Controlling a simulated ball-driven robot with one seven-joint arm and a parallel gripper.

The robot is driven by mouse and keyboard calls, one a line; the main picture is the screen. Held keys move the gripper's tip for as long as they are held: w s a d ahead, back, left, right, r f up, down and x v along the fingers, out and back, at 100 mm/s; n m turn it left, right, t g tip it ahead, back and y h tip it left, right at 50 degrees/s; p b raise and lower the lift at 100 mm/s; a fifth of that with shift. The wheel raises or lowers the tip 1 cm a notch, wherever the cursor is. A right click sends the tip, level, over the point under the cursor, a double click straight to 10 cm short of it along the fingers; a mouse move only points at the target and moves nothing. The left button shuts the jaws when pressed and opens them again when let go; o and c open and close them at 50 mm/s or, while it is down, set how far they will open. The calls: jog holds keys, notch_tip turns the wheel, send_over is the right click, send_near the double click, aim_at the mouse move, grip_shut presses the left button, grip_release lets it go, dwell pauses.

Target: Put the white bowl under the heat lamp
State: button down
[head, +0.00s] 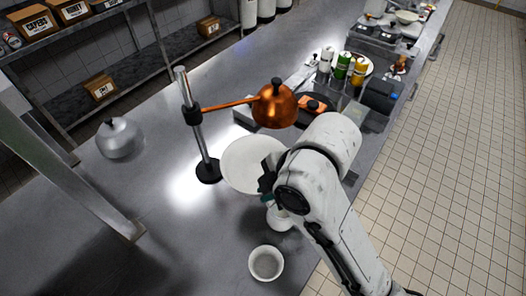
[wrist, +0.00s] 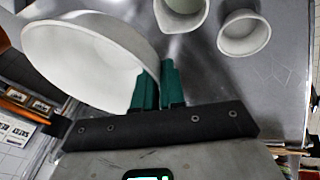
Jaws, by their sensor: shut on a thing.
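The white bowl (head: 246,160) is held at its edge by my gripper (head: 268,183). In the wrist view the bowl (wrist: 80,55) fills the upper left, and the green fingers of my gripper (wrist: 159,84) are shut on its rim. The heat lamp has a copper shade (head: 275,106) on an orange arm, carried by a grey post (head: 196,130) with a round black base (head: 208,172). In the head view the bowl is right of the post and just below the shade. My arm covers its right edge. Its exact height above the counter is unclear.
A small white cup (head: 266,264) stands near the counter's front edge. Another white vessel (head: 279,218) is partly hidden by my arm. A grey domed lid (head: 119,138) is at left. Bottles (head: 343,65) stand farther back. Bare counter (head: 160,225) lies left of the cup.

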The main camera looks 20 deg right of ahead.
jog(key=w+d+f+b, duration=0.1)
jog(key=w+b, duration=0.1)
jog(key=w+d+f+b, duration=0.1)
jog(key=w+d, duration=0.1)
jog(key=w+d+f+b, duration=0.2)
jog(key=shift+w+f+b, duration=0.1)
jog(key=shift+w+b, duration=0.15)
jog(key=shift+b, duration=0.05)
jog(key=w+d+f, duration=0.1)
jog(key=f, duration=0.1)
jog(key=w+d+f+b, duration=0.1)
jog(key=w+d+f, duration=0.1)
jog(key=shift+w, duration=0.1)
jog(key=shift+w+d+f, duration=0.35)
jog(key=shift+w+f, duration=0.05)
jog(key=shift+f, duration=1.9)
jog(key=shift+f, duration=0.1)
jog(key=c, duration=1.7)
grip_release()
jog(key=shift+f, duration=0.1)
jog(key=o, duration=0.5)
